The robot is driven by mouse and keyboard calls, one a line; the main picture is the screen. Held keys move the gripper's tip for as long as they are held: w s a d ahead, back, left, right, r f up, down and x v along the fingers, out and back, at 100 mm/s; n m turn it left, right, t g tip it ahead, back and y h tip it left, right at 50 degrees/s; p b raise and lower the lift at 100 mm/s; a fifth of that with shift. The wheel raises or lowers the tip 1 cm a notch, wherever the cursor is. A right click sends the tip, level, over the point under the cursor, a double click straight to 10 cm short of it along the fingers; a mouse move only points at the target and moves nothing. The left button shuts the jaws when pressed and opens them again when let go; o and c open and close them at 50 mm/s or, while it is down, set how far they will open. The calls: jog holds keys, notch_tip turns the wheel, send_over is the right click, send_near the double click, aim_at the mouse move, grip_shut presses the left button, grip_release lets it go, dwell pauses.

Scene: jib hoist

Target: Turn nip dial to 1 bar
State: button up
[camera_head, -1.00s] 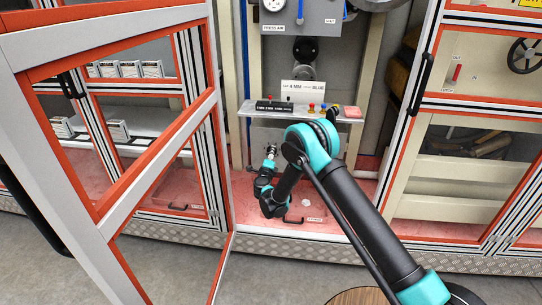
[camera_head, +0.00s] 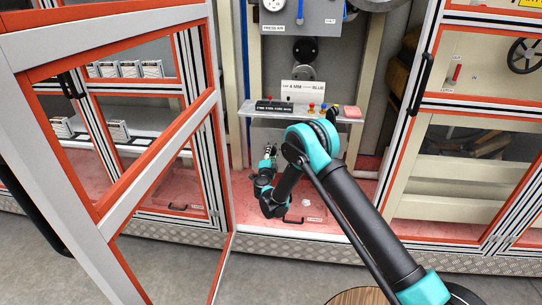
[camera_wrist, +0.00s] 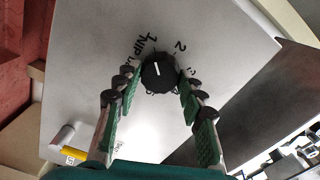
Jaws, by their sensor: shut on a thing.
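The nip dial (camera_wrist: 160,74) is a round black knob on a pale grey panel (camera_wrist: 85,70) in the wrist view. Its white pointer line points up and slightly left, towards a mark that looks like 1. A 2 is printed to the upper right, and the lettering "Nip" is at the upper left. My gripper (camera_wrist: 158,82) has its green-padded fingers on either side of the dial and is shut on it. In the head view my gripper (camera_head: 269,153) reaches below the shelf, and the dial cannot be made out there.
A narrow shelf (camera_head: 258,113) with coloured buttons is above my gripper. An open orange-and-grey framed door (camera_head: 110,235) stands at left, and a framed cabinet with a black handle (camera_head: 421,84) is at right. A pressure gauge (camera_head: 273,4) is at the top.

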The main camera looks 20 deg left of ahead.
jog(key=shift+s, duration=0.1)
dwell(0.3)
jog(key=o, duration=1.2)
jog(key=shift+c, duration=0.2)
jog(key=v, duration=1.2)
